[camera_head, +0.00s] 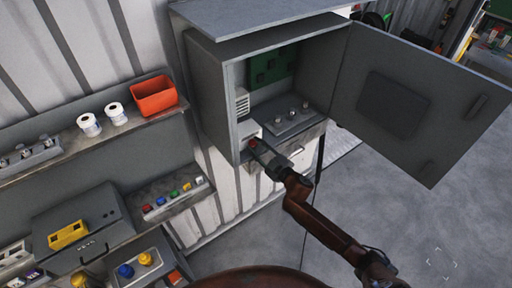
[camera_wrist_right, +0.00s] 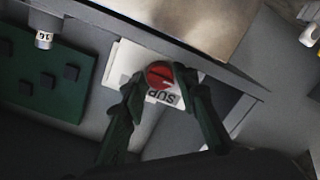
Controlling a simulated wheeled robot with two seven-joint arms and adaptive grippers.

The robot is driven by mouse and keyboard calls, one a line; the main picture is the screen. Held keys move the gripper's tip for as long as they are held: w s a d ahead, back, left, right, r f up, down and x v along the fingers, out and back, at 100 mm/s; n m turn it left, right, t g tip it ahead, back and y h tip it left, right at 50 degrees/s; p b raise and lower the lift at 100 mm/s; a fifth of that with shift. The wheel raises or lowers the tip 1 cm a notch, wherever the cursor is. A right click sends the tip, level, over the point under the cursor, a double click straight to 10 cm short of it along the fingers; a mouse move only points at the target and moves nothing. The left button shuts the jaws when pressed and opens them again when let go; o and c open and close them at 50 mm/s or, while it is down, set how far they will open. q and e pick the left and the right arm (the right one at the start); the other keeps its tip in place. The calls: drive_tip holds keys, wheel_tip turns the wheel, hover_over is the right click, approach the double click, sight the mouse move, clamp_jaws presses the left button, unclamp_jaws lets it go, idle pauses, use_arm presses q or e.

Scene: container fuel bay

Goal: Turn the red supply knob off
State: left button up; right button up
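The red supply knob (camera_wrist_right: 159,75) is round with a bar across its face. It sits on a white plate (camera_wrist_right: 118,66) with black letters that read upside down in the right wrist view. In the head view the red knob (camera_head: 253,143) is at the lower left front of the open grey cabinet (camera_head: 215,90). My right gripper (camera_wrist_right: 159,74) reaches to it, one finger on each side. The fingers are parted, with a narrow gap to the knob at the left; contact at the right is unclear. My left gripper is out of view.
The cabinet door (camera_head: 420,100) stands open to the right. A metal strip with several small knobs (camera_head: 292,122) and a green board (camera_head: 272,65) are inside. At the left are shelves with an orange bin (camera_head: 154,96), white rolls (camera_head: 89,124) and a button strip (camera_head: 173,198).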

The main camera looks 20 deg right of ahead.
drive_tip(key=shift+o, duration=1.4)
